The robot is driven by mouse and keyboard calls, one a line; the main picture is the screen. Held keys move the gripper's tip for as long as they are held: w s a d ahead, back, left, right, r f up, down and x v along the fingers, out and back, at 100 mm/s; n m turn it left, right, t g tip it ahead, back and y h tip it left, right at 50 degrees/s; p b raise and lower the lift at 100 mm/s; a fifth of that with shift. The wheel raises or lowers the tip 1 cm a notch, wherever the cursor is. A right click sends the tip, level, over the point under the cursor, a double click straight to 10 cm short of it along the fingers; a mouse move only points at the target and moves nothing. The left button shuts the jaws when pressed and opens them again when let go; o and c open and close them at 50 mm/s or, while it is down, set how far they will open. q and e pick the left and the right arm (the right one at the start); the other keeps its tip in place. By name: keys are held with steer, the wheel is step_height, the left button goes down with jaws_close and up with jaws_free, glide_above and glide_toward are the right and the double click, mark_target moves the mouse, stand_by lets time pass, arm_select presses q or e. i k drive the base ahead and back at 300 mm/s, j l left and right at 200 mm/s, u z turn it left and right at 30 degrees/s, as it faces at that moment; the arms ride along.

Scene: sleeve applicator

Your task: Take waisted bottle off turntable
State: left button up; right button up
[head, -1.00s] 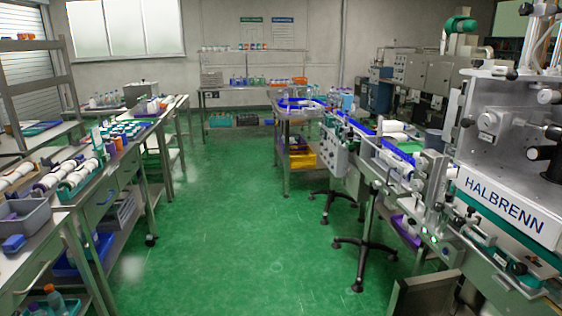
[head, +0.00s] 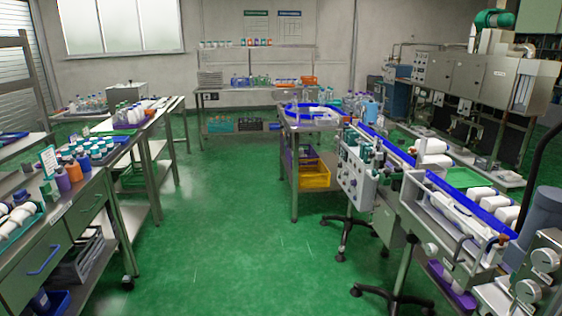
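The likely turntable is a round blue-rimmed tray (head: 304,109) on a metal table in the middle distance. Small bottles seem to stand on or behind it, but they are too small to tell whether one is waisted. Neither of my grippers shows in the head view.
A conveyor line with a blue rail (head: 380,144) and white bottles (head: 480,194) runs along the right, with wheeled stand feet (head: 385,292) on the floor. Benches with bottles (head: 80,163) line the left. The green floor (head: 220,220) between is clear. A yellow bin (head: 313,174) sits under the table.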

mark_target(294, 101)
steer(key=i, duration=3.3)
steer(key=z, duration=0.05)
